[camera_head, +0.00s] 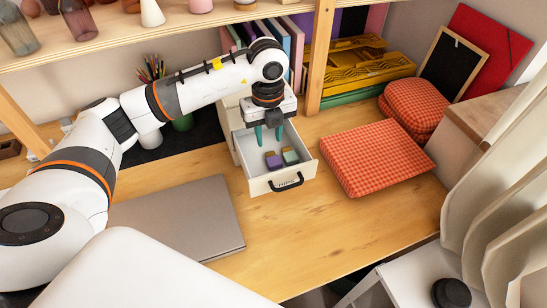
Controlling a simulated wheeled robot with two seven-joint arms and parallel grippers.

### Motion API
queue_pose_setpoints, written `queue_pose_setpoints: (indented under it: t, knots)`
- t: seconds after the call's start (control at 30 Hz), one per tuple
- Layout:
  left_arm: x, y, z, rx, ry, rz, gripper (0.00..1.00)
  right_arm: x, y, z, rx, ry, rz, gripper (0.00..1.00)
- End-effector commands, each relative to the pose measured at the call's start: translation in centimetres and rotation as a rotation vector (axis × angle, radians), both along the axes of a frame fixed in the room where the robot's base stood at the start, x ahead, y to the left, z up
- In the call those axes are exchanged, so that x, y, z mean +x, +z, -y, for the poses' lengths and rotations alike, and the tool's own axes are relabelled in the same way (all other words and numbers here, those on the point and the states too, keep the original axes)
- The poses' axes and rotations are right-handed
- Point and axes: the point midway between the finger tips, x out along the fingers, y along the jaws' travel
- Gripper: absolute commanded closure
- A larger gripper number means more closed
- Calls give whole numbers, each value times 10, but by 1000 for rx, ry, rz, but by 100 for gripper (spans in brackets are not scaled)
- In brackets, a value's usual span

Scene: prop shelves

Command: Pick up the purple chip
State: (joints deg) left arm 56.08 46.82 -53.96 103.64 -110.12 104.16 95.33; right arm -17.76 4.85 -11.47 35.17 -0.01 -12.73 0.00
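The purple chip (273,161) is a small block with a purple top, lying inside the open white drawer (256,185). A similar small block with a green top (290,156) lies just to its right. My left gripper (267,137) points down over the drawer, with its two teal fingers apart and nothing seen between them. The fingertips show just above and behind the purple chip, apart from it. My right gripper is not in view.
The drawer front has a black handle (286,183). A grey laptop (180,220) lies to the left, and a red checked cushion (372,158) lies to the right. A wooden post (319,60) and shelf (130,30) stand behind. The desk front is clear.

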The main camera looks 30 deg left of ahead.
Motion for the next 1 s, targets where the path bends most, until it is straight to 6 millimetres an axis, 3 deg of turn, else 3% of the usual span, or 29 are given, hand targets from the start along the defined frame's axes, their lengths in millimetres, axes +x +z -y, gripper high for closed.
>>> queue_pose_setpoints:
  t: [0.27, 0.5, 0.77, 0.97, 1.0]
  knots:
    - [2, -25, 0, 0, 1, -5, 65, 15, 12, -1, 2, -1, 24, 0]
    - [4, -56, 0, 1, 0, -2, 65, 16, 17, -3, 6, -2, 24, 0]
    - [4, -58, 0, 0, 0, 0, 65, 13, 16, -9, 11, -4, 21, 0]
    - [4, -58, 0, 0, 0, 0, 98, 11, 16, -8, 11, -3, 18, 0]
    - [4, -58, 0, 0, 0, 0, 99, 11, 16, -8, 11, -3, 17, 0]
